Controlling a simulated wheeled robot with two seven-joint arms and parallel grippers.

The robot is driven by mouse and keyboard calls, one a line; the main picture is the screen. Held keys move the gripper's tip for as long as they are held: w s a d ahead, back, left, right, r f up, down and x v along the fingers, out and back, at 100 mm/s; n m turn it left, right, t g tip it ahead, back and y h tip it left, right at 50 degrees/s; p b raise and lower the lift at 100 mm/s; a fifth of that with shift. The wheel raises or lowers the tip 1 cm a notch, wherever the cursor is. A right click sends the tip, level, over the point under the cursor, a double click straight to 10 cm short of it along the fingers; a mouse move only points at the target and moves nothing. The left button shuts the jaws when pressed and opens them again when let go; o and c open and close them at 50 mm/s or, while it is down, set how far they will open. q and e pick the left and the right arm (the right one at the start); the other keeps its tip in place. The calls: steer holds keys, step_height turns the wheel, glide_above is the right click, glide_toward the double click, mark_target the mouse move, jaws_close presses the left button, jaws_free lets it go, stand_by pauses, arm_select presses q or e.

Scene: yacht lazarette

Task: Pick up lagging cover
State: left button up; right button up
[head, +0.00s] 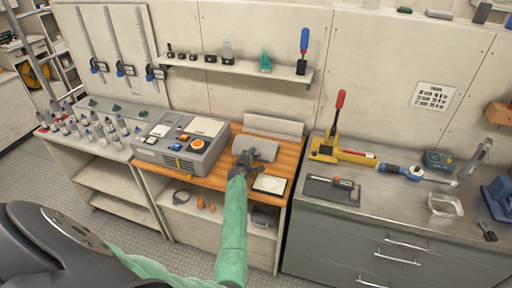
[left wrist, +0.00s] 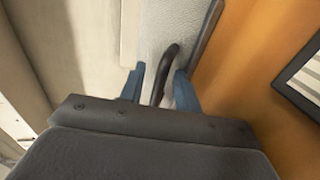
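The lagging cover (head: 264,149) looks like a light grey, rounded piece lying on the orange wooden worktop. In the left wrist view its pale textured surface (left wrist: 178,25) fills the top middle, with a dark curved handle (left wrist: 166,72) standing up from it. My left gripper (head: 246,160) is at the cover's near left side. In the left wrist view its two blue fingertips (left wrist: 160,82) stand apart on either side of the handle, with gaps showing. The gripper partly hides the cover in the head view. My right gripper is not in view.
A grey device with an orange knob (head: 185,142) stands left of the cover. A white pad with a dark frame (head: 269,184) lies close to its right. A backboard (head: 273,125) rises behind. A grey cabinet top (head: 390,200) with tools is at the right.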

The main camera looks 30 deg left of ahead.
arm_select(q)
jaws_close()
stand_by(1.3)
